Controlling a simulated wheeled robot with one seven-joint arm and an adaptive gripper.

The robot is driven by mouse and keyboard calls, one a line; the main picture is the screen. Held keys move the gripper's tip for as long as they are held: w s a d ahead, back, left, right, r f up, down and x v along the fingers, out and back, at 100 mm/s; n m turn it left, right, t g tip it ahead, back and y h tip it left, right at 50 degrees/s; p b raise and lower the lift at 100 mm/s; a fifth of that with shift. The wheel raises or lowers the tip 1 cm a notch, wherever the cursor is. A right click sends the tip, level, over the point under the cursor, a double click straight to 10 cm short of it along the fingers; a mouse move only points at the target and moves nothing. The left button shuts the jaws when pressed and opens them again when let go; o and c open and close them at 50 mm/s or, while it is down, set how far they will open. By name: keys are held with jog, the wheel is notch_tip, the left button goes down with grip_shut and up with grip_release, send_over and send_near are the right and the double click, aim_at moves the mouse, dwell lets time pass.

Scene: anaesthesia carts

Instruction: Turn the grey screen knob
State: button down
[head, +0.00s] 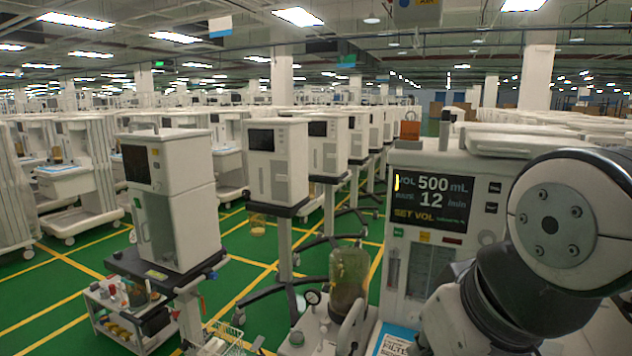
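The screen (435,202) is on the upper front of the white anaesthesia cart (405,164) at the right. It reads 500 mL and 12 with yellow SET VOL text and a yellow bar at its left edge. A small round grey knob (487,238) appears below the screen's right corner, close to the edge of my arm. It is small, and I cannot tell which way it is turned. My white and dark arm covers the lower right and hides part of the cart's front. My gripper is not visible.
A glass canister (349,274) and a gauge (313,297) stand left of the cart's front. A blue-and-white box (393,340) lies below. Rows of other carts stand behind. Green floor (225,290) with yellow lines shows between carts at the left.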

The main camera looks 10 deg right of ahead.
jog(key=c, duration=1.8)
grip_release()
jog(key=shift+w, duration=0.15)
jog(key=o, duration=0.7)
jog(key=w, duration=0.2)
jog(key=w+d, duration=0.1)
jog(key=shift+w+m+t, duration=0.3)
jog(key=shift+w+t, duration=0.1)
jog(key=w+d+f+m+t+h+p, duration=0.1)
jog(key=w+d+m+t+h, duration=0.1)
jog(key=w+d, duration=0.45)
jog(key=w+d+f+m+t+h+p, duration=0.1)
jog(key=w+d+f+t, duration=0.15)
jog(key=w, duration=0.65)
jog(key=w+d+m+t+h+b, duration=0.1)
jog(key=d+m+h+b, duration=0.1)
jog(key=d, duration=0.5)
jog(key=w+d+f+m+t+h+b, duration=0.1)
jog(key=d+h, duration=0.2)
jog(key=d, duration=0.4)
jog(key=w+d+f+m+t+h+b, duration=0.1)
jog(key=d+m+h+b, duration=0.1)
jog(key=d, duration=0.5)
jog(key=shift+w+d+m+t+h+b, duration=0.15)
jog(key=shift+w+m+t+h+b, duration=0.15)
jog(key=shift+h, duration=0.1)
